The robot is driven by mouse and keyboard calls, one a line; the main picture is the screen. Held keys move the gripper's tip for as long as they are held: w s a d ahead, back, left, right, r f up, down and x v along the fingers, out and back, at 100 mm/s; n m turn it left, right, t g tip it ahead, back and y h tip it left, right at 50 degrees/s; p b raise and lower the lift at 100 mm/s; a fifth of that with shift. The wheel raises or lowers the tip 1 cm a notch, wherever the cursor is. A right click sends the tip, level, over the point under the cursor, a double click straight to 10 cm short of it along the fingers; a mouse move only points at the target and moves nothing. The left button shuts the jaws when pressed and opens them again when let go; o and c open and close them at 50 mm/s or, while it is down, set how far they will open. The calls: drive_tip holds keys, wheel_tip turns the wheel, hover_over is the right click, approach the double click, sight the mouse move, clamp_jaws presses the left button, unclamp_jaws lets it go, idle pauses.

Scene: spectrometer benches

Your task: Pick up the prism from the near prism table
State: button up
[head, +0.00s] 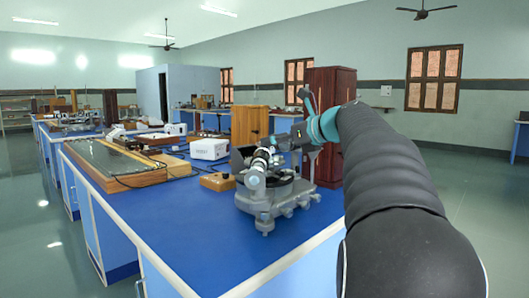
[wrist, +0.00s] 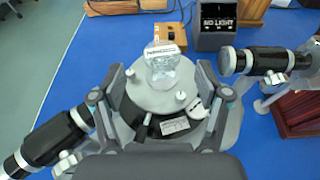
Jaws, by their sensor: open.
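In the wrist view, a clear glass prism (wrist: 164,72) with a small white label stands on the round grey prism table (wrist: 145,100) of a spectrometer. My gripper (wrist: 161,76) is open, with one finger on each side of the prism and space between. Whether the fingertips are level with the prism I cannot tell. In the head view, the spectrometer (head: 264,205) stands near the blue bench's right edge, with the end of my arm over it.
Two black telescope tubes flank the table: one at the lower left (wrist: 45,140), one at the right (wrist: 262,60). A "NO LIGHT" box (wrist: 217,25) stands behind. A wooden block (head: 218,182) and a white box (head: 209,149) sit on the blue bench (head: 185,225).

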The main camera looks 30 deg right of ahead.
drive_tip(key=shift+x, duration=2.75)
drive_tip(key=shift+r, duration=0.15)
drive_tip(key=c, duration=1.2)
